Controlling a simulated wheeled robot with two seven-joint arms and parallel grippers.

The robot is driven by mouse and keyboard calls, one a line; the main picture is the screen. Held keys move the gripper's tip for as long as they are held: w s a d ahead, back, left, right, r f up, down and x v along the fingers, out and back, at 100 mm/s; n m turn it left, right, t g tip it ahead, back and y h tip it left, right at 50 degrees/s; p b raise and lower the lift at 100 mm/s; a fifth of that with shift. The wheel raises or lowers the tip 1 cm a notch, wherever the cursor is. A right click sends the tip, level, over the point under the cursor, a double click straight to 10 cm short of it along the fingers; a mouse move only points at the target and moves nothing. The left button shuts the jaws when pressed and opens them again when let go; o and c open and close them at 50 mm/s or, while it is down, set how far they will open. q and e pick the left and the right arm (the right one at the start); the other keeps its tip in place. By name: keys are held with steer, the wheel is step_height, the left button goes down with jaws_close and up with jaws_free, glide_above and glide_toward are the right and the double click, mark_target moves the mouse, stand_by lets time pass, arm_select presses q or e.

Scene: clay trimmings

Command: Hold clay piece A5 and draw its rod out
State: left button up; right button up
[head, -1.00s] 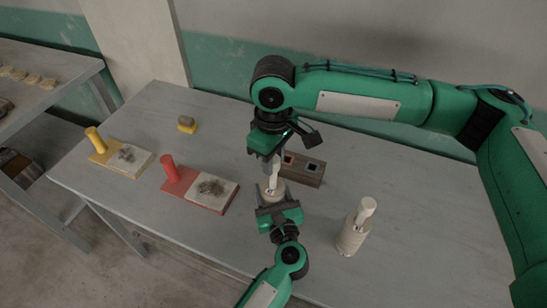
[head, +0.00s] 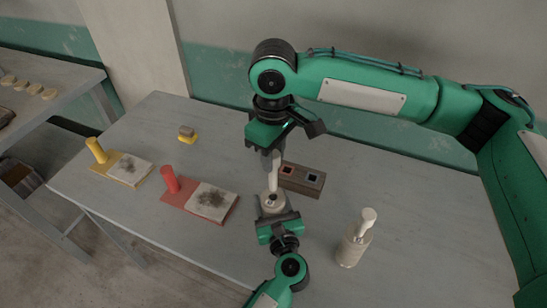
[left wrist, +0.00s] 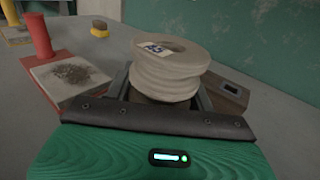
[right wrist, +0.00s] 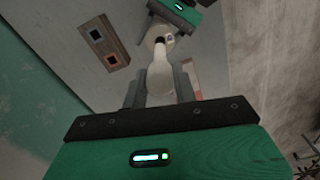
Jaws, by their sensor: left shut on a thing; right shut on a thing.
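Clay piece A5 (head: 271,208) is a pale ridged cylinder, held by my left gripper (head: 278,221), which is shut around it. Its A5 label and open top show in the left wrist view (left wrist: 168,75), with no rod seen standing in it. My right gripper (head: 272,157) is shut on the pale rod (head: 273,179) from above. The rod's lower end is close over the dark hole in the piece's top and looks out of it. The right wrist view shows the rod (right wrist: 160,78) pointing at the hole.
A block with a red and a blue socket (head: 316,190) lies just behind. Another clay piece with a rod (head: 352,250) stands at right. Red-handled (head: 183,200) and yellow-handled (head: 105,165) boards carry dark trimmings at left. A small yellow-based block (head: 187,135) lies behind them.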

arm_select(q)
steer(key=o, duration=1.5)
steer(key=v, duration=1.2)
steer(key=shift+f, duration=0.1)
